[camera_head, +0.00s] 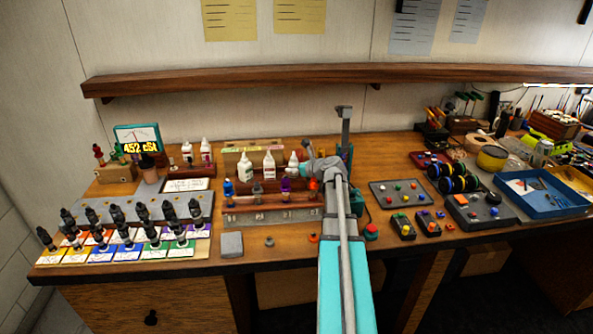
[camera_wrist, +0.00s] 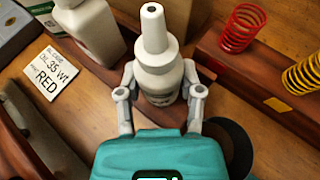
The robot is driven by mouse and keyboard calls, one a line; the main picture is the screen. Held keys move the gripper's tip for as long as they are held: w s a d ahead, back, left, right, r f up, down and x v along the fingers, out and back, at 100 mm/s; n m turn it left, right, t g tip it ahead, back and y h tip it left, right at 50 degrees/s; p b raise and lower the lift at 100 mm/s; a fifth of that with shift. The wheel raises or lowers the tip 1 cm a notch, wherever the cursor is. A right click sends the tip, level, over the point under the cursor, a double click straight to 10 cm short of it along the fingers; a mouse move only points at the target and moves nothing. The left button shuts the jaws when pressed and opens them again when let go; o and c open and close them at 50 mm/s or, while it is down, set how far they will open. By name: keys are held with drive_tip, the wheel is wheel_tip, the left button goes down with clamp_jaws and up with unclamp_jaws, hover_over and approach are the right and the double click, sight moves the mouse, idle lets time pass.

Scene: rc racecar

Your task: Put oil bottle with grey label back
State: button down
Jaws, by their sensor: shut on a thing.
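My gripper (camera_wrist: 161,97) is shut around the body of a white oil bottle (camera_wrist: 154,50) with a pointed nozzle. A little of its label shows low between the fingers, and I cannot read it. In the head view my gripper (camera_head: 309,168) is at the right end of a row of white bottles, and the held bottle (camera_head: 293,162) is beside it. I cannot tell whether its base touches the wooden rack. Another white bottle (camera_wrist: 92,30) stands to its left, apart from it; two bottles show in the head view (camera_head: 269,165) (camera_head: 245,166).
Red (camera_wrist: 242,27) and yellow (camera_wrist: 302,75) springs sit on a wooden rack at right. Shock absorbers (camera_head: 257,189) stand in front of the bottles. A shelf (camera_head: 240,78) hangs above. Control boxes (camera_head: 399,194) lie right of my arm.

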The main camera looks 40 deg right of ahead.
drive_tip(key=shift+f, duration=0.15)
drive_tip(key=shift+c, duration=1.3)
unclamp_jaws()
drive_tip(key=shift+s+r, duration=0.1)
drive_tip(key=shift+r, duration=0.2)
drive_tip(key=p+v, duration=0.4)
drive_tip(key=v, duration=0.7)
drive_tip(key=shift+s+p, duration=0.3)
drive_tip(key=shift+s, duration=0.05)
drive_tip(key=shift+r, duration=0.1)
